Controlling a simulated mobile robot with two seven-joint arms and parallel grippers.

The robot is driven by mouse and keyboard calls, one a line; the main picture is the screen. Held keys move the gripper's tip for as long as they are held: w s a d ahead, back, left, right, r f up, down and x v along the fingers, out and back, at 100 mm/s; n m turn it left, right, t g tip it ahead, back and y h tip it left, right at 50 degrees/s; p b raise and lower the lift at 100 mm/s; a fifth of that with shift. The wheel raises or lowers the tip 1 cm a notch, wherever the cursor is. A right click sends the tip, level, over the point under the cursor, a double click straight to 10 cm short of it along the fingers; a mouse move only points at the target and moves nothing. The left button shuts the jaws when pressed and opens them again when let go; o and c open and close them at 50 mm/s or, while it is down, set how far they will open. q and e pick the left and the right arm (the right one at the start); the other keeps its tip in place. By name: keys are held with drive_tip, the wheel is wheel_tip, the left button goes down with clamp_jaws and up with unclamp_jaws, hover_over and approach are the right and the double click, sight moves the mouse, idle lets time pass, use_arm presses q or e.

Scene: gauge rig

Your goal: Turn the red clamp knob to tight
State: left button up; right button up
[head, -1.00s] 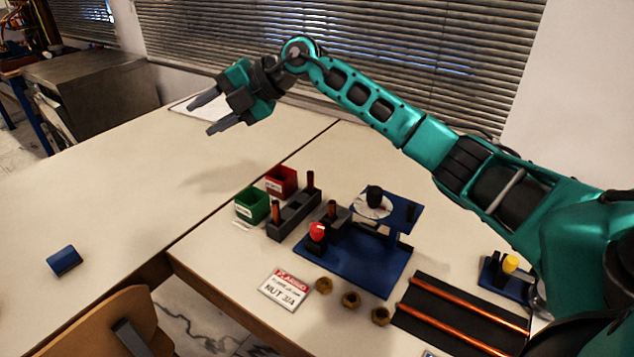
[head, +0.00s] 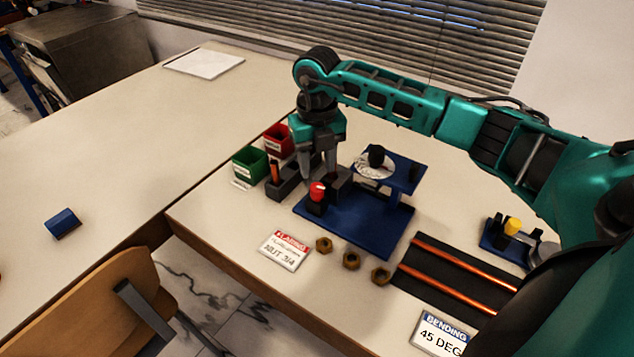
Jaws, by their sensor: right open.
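The red clamp knob (head: 317,188) tops a dark post at the left part of the blue gauge rig base (head: 362,227). My right gripper (head: 317,178) points down just behind and above the knob, its fingers apart. In this view the fingers overlap the dark clamp block (head: 338,182) and the rack; I cannot tell whether they touch anything. A white dial (head: 368,168) with a black knob (head: 376,155) sits on the raised blue plate of the rig. My left gripper does not show.
Green (head: 249,168) and red (head: 278,140) bins and a dark rack (head: 283,187) stand left of the rig. Several brass nuts (head: 351,260), a sign (head: 284,250) and a black mat with copper rods (head: 455,275) lie in front. The left table is mostly clear.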

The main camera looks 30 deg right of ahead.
sight(317, 187)
wheel_tip(317, 187, down, 6)
drive_tip(key=shift+f, duration=0.1)
drive_tip(key=shift+c, duration=0.2)
